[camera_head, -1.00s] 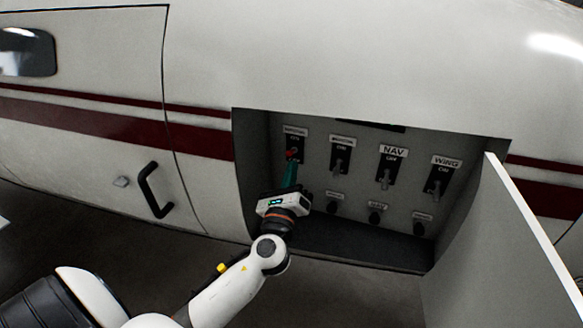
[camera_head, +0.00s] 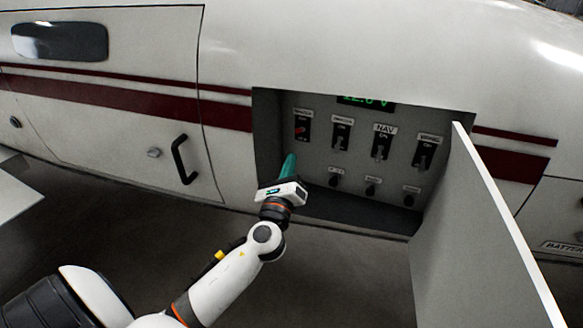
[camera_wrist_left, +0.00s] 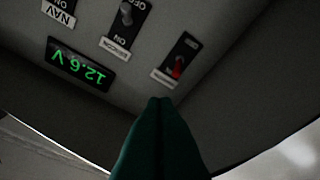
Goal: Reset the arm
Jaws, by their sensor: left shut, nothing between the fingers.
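My left gripper (camera_head: 290,160) is shut and empty, its green fingers pointing up into the open panel recess in the side of the white aircraft. In the left wrist view its fingertips (camera_wrist_left: 161,101) are together. The red-tipped switch (camera_head: 300,129) is at the left end of the upper row, a little above and apart from the fingertips. It also shows in the wrist view (camera_wrist_left: 178,68), beyond the fingertips. A green display (camera_head: 366,102) at the top of the recess is lit and reads 12.6 V in the wrist view (camera_wrist_left: 80,64). My right gripper is not in view.
The NAV switch (camera_head: 381,146) and others sit to the right in the upper row, above several small knobs (camera_head: 372,190). The open panel door (camera_head: 480,235) stands at right. A black door handle (camera_head: 183,160) is at left. Free floor lies below.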

